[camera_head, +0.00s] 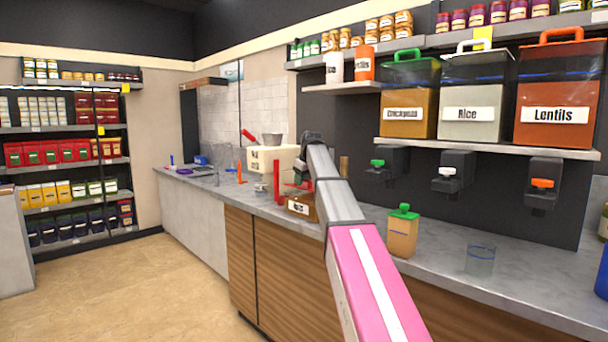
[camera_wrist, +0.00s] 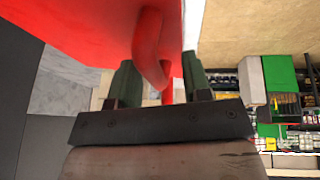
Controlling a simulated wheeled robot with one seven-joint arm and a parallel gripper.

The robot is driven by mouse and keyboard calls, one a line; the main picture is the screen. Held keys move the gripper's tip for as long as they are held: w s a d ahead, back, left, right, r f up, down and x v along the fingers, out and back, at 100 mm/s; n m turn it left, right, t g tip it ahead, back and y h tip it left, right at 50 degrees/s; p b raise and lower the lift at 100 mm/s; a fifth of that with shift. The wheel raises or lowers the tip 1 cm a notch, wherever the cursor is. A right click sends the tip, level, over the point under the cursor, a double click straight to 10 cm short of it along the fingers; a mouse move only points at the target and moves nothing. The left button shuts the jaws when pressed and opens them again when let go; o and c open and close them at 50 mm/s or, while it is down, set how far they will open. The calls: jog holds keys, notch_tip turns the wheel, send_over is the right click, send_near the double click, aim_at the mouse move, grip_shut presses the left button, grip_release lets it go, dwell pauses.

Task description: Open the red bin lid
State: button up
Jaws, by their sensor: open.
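A red surface (camera_wrist: 75,22) fills the top left of the wrist view, and a curved red handle (camera_wrist: 150,50) sticks out from it. My gripper (camera_wrist: 161,82) is open, with one dark green finger on each side of the handle. I cannot tell whether the fingers touch it. In the head view, the Lentils bin (camera_head: 552,108) stands on the right shelf with an orange-red lid (camera_head: 560,44) that looks shut.
The Rice bin (camera_head: 468,112) and a green-lidded bin (camera_head: 408,115) stand beside the Lentils bin, with dispensers below. The counter (camera_head: 450,265) holds a green-topped container (camera_head: 403,235) and a clear cup (camera_head: 480,260). Stocked shelves (camera_head: 70,150) stand at the left. The floor (camera_head: 140,280) is clear.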

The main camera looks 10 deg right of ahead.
jog(key=v, duration=1)
jog(key=shift+t, duration=0.3)
jog(key=shift+s+d+f, duration=0.1)
jog(key=shift+s+f, duration=0.25)
jog(key=shift+s, duration=0.5)
jog(key=shift+s+a+f, duration=0.1)
jog(key=shift+s+f, duration=0.25)
jog(key=shift+s, duration=0.5)
jog(key=shift+s+d+f, duration=0.1)
jog(key=shift+s+f, duration=0.25)
jog(key=shift+s, duration=0.55)
